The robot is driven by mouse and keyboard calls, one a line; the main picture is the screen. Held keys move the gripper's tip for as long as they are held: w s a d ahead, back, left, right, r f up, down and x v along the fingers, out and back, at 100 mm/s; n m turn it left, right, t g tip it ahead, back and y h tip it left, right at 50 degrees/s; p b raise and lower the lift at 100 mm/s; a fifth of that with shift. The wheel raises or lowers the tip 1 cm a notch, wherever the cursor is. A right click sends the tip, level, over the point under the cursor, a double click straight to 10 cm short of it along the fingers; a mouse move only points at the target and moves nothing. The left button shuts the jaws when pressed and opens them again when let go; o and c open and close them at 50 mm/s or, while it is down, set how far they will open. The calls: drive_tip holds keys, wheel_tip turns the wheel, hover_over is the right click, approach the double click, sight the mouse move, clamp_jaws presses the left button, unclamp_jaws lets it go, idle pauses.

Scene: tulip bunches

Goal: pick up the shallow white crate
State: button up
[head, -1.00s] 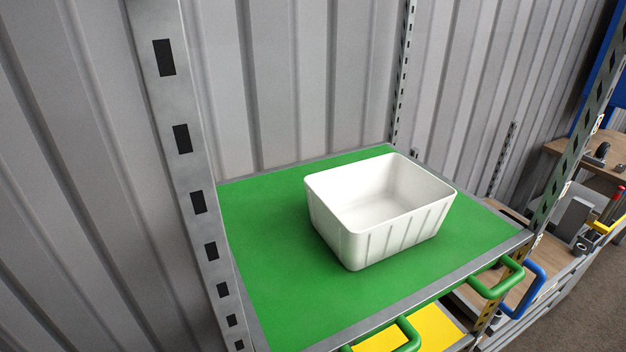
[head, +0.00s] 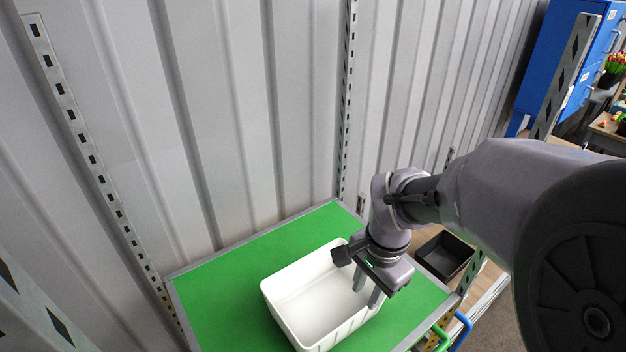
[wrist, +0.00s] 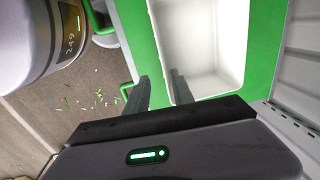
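The shallow white crate (head: 352,326) sits empty and upright on the green shelf top (head: 225,292) in the head view. It also shows in the wrist view (wrist: 206,42), partly cut off at the top. My gripper (head: 367,288) is at the crate's right side, pointing down. Its fingers are apart and nothing is clamped between them. In the wrist view my gripper (wrist: 162,92) has one finger over the crate's inside and the other outside, with the crate's side wall between them. I cannot tell how deep the fingers reach.
Slotted metal posts (head: 90,150) stand at the shelf corners, and a corrugated grey wall (head: 230,110) rises behind. A black tray (head: 446,256) lies on a wooden surface to the right. Green shelf is bare left of the crate. A blue cabinet (head: 560,60) stands far right.

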drive_tip(key=f, duration=0.5)
drive_tip(key=w+f+b, duration=0.1)
drive_tip(key=f, duration=0.5)
drive_tip(key=w+a+f, duration=0.1)
drive_tip(key=f, duration=0.5)
drive_tip(key=shift+a+f+b, duration=0.1)
drive_tip(key=shift+b, duration=0.25)
drive_tip(key=shift+s, duration=0.2)
drive_tip(key=shift+c, duration=1.3)
drive_tip(key=shift+w, duration=0.1)
clamp_jaws()
